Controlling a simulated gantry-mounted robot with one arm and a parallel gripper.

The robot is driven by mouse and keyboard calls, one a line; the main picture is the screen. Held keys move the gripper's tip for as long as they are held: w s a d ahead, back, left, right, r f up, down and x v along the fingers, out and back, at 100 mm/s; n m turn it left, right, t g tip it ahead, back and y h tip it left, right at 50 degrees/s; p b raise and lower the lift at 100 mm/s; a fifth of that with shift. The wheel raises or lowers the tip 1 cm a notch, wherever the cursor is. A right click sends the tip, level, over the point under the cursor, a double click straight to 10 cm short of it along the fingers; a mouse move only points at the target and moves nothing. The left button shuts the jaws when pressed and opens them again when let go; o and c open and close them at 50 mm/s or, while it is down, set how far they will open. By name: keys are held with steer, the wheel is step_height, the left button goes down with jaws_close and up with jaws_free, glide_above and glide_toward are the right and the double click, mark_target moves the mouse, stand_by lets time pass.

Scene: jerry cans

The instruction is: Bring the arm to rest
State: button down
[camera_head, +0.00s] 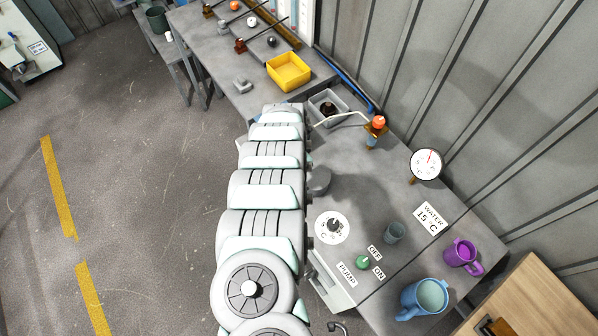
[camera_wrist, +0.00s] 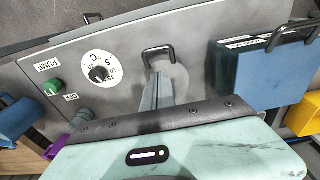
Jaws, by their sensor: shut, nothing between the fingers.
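In the wrist view my gripper (camera_wrist: 157,84) is shut and empty. Its narrow grey fingers point toward a dark bar handle (camera_wrist: 158,54) on the grey panel, and I cannot tell how large the gap between them is. In the head view my white arm (camera_head: 265,185) stretches from the bottom centre up along the left side of the workbench (camera_head: 385,205). My gripper cannot be made out there.
A blue box (camera_wrist: 258,78) with a dark handle stands right of my fingers. A dial (camera_head: 333,228) and green pump knob (camera_head: 362,262) are on the bench, with a blue mug (camera_head: 410,300) and purple mug (camera_head: 460,254). A yellow bin (camera_head: 288,72) stands beyond; the floor left is clear.

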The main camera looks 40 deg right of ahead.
steer(key=shift+w+a+r, duration=0.1)
steer(key=shift+a+r, duration=0.1)
steer(key=shift+r, duration=0.7)
steer(key=shift+s+a+r, duration=0.1)
steer(key=shift+a+r, duration=0.15)
steer(key=shift+r, duration=0.65)
steer(key=shift+w+a+r, duration=0.1)
steer(key=shift+a+r, duration=0.1)
steer(key=shift+r, duration=0.7)
